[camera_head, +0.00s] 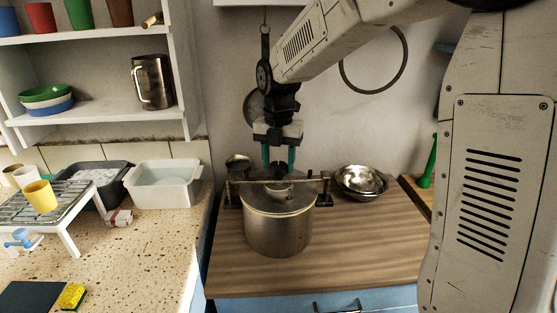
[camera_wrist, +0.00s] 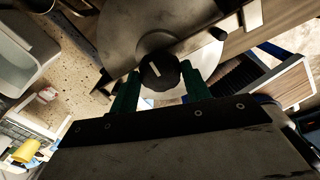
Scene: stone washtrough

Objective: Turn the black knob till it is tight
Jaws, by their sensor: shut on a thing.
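A steel pot (camera_head: 279,232) with a lid stands on the wooden counter, and a metal bar (camera_head: 308,181) crosses above the lid. The black knob (camera_wrist: 160,72) shows in the wrist view over the middle of the lid, with a pale line on its top. My gripper (camera_head: 279,160) points straight down over the pot; its green fingers also show in the wrist view (camera_wrist: 161,86), one on each side of the knob. They are shut on the knob. In the head view the knob is hard to make out between the fingertips.
Steel bowls (camera_head: 361,182) stand right of the pot. A white tub (camera_head: 163,184), a dark basin (camera_head: 95,180) and a wire rack (camera_head: 50,200) with a yellow cup (camera_head: 40,196) are on the left. The wooden counter (camera_head: 350,250) in front of the bowls is clear.

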